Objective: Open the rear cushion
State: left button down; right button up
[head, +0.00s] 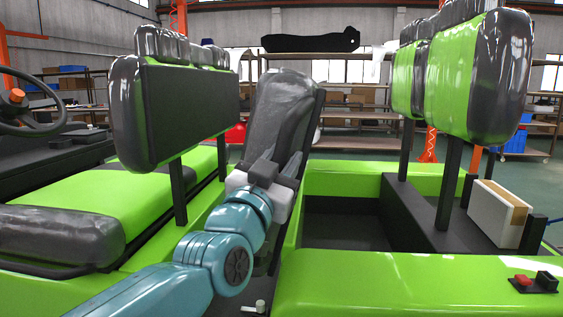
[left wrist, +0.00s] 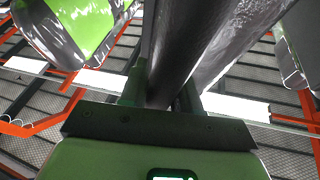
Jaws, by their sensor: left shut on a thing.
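The rear cushion (head: 285,105) is a dark grey padded panel in the middle of the head view. It stands steeply raised, leaning a little to the right at its top. My left gripper (head: 275,172), on its teal arm, is shut on the lower part of the cushion, by its edge. In the left wrist view, the two fingers (left wrist: 162,95) close around a dark edge of the cushion (left wrist: 215,40). The exact contact is partly hidden by my wrist. My right gripper is not in view.
A green and grey seat backrest (head: 185,110) stands close on the left, another (head: 470,75) on the right. An open dark compartment (head: 340,222) lies right of the cushion. A white box (head: 495,215) and a red and black switch block (head: 533,282) sit at the right.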

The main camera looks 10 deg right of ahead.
pick_arm(q)
jog(key=c, duration=0.9)
grip_release()
jog(key=shift+d, duration=0.1)
jog(key=b+v, duration=0.2)
jog(key=v, duration=1.4)
jog(key=shift+f, duration=0.15)
jog(key=shift+s, duration=0.15)
